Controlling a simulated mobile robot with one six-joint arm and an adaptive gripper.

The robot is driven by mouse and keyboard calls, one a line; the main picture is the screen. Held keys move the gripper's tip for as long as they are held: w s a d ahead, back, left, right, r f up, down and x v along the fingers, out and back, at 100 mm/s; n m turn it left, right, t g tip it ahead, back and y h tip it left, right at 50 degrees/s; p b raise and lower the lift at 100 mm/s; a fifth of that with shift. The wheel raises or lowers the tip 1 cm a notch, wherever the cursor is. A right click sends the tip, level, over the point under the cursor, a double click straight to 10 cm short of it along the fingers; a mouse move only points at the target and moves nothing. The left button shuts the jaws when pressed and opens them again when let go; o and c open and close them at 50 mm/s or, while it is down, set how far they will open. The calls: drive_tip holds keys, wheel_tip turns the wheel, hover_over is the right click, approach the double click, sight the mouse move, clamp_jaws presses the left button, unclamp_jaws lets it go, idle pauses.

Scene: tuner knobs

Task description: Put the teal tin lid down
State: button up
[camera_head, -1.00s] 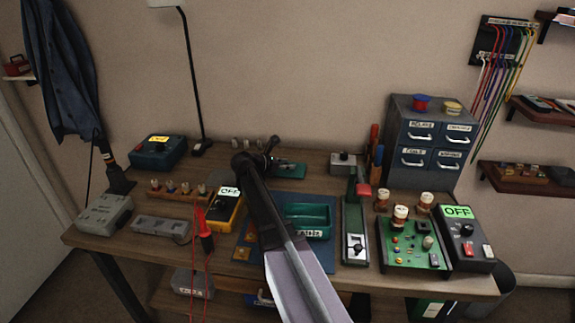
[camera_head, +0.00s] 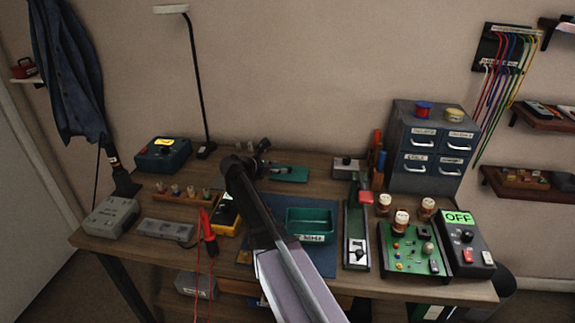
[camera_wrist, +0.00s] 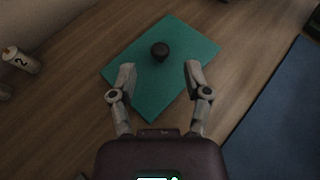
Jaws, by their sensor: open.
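The teal tin lid (camera_wrist: 180,75) is a flat rectangle with a dark round knob (camera_wrist: 160,51) in its middle. In the wrist view it lies flat on the wooden bench top. In the head view the lid (camera_head: 290,174) shows at the back middle of the bench, partly behind my gripper. My gripper (camera_wrist: 161,73) is open, its two fingers apart over the near part of the lid, with the knob just beyond the fingertips. Nothing is between the fingers. In the head view my gripper (camera_head: 262,158) is at the lid's left side.
An open teal tin (camera_head: 311,220) stands on a blue mat (camera_head: 318,263) in front of the lid. A row of small knobs (camera_head: 183,193) stands to the left, a drawer cabinet (camera_head: 433,147) to the right. Bare wood surrounds the lid.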

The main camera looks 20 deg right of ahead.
drive_tip(key=p+v, duration=0.2)
drive_tip(key=v, duration=0.4)
drive_tip(key=shift+a+r, duration=0.1)
drive_tip(key=shift+a, duration=0.2)
idle(0.3)
